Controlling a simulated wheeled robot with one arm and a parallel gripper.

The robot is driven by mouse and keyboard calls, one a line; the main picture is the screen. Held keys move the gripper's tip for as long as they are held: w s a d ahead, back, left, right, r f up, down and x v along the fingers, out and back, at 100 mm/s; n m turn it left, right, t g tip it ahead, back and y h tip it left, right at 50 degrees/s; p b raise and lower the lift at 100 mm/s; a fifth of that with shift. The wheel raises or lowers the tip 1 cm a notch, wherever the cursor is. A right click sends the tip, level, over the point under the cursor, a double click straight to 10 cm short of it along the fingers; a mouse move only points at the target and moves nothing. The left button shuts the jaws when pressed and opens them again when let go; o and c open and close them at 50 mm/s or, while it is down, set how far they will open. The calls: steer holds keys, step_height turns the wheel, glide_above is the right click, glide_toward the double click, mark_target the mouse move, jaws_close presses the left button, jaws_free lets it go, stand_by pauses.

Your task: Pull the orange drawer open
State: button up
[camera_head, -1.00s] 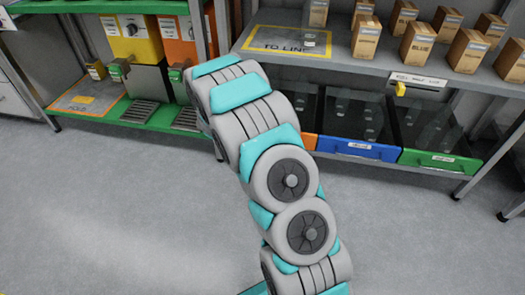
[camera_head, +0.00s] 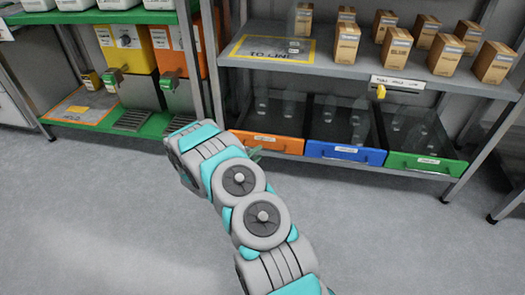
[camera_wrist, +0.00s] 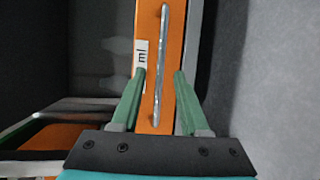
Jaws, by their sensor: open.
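The orange drawer (camera_head: 268,141) is the leftmost of three drawers on the lower shelf. Its front looks level with the blue drawer's, so it appears closed. In the wrist view the orange front (camera_wrist: 147,30) stands upright, with a white label marked "ml" and a long silver handle (camera_wrist: 160,55). My gripper (camera_wrist: 160,74) is open, its green fingers on either side of the handle's line, with nothing gripped. I cannot tell whether the fingers touch the front. In the head view, part of a green finger shows at the orange front, while my arm hides most of the gripper.
The blue drawer (camera_head: 345,152) and green drawer (camera_head: 426,162) sit to the right. Small boxes stand on the shelf (camera_head: 360,69) above, with a yellow "TO LINE" area. A green-edged rack (camera_head: 150,130) with yellow and orange machines stands left. The floor in front is clear.

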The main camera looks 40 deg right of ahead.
mark_target(264, 149)
steer(key=shift+x, duration=2.45)
jaws_close()
